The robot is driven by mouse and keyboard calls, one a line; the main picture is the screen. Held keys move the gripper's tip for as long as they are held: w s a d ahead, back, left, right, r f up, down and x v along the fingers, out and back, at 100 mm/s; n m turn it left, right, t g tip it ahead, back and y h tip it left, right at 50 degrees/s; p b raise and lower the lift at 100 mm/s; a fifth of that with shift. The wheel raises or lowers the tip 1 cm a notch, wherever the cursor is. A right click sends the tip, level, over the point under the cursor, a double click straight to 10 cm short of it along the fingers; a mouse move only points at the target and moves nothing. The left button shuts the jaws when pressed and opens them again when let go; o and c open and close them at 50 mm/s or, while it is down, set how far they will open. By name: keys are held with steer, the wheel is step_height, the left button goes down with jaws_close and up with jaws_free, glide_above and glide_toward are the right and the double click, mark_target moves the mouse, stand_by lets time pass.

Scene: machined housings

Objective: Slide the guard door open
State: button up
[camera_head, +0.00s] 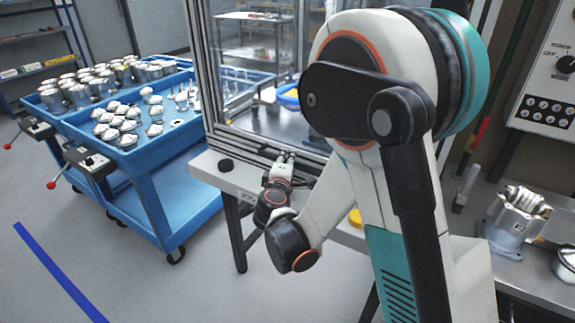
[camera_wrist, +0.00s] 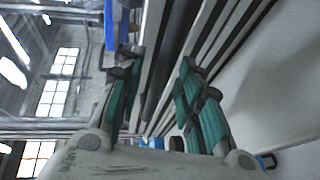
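The guard door (camera_head: 208,75) is a clear panel in a grey metal frame on the machine enclosure, left of my arm in the head view. My gripper (camera_head: 287,157) is low at the enclosure's bottom rails. In the wrist view my gripper (camera_wrist: 157,63) has its two teal fingers spread apart, with long grey and dark rails (camera_wrist: 178,50) running behind and between them. I cannot tell whether a finger touches the rails. A blue part (camera_wrist: 117,25) shows just beyond the left finger. The door's handle is not clearly visible in the head view.
A blue cart (camera_head: 150,185) with trays of metal parts stands left of the enclosure. A white ledge (camera_head: 215,177) with a black button runs below the door. A metal housing (camera_head: 515,220) sits on the right bench, under a control panel (camera_head: 545,75). Floor at front left is clear.

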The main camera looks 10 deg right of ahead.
steer(key=shift+w+d, duration=0.15)
steer(key=shift+w, duration=0.2)
steer(key=shift+c, duration=0.5)
